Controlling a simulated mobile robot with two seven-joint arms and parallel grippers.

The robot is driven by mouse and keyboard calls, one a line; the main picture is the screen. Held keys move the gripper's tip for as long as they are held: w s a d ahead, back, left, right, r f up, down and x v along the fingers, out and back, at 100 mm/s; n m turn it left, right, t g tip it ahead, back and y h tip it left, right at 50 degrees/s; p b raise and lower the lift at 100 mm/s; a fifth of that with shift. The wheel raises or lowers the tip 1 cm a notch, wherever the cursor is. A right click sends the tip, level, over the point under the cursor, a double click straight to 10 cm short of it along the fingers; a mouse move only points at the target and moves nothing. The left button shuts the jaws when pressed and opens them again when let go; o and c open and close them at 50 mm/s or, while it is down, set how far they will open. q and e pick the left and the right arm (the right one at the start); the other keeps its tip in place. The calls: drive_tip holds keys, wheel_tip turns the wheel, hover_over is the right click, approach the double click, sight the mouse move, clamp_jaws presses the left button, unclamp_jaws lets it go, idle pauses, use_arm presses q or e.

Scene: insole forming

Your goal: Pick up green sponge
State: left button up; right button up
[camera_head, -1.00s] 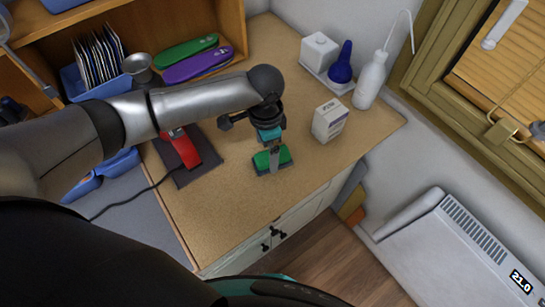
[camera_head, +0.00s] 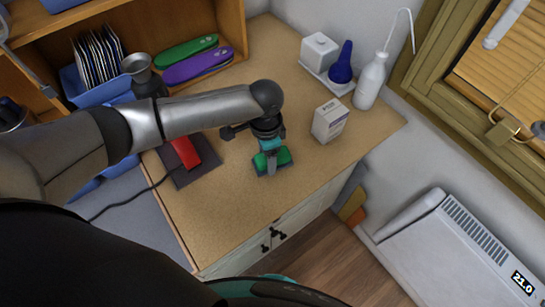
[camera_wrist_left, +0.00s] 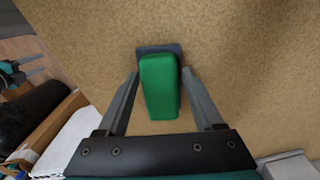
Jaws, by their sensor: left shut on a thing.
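The green sponge (camera_head: 285,157), with a dark grey underside, is on the wooden worktop near its front edge. In the left wrist view the sponge (camera_wrist_left: 160,88) lies lengthwise between the two fingers, its dark end showing at the top. My left gripper (camera_head: 271,161) points down over the sponge, with a finger on either side, and is shut on it. It also shows in the left wrist view (camera_wrist_left: 161,76). The sponge looks level, and I cannot tell any gap under it.
A small white box (camera_head: 329,121) stands right of the gripper. A wash bottle (camera_head: 370,82) and a blue bulb (camera_head: 342,64) are behind it. A red object (camera_head: 186,153) on a dark pad lies to the left. The worktop's front (camera_head: 225,220) is clear.

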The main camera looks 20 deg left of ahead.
use_arm(q)
drive_tip(key=c, duration=0.5)
wheel_tip(320, 180, up, 20)
drive_tip(key=shift+r+p, duration=0.1)
drive_tip(key=shift+p, duration=1.1)
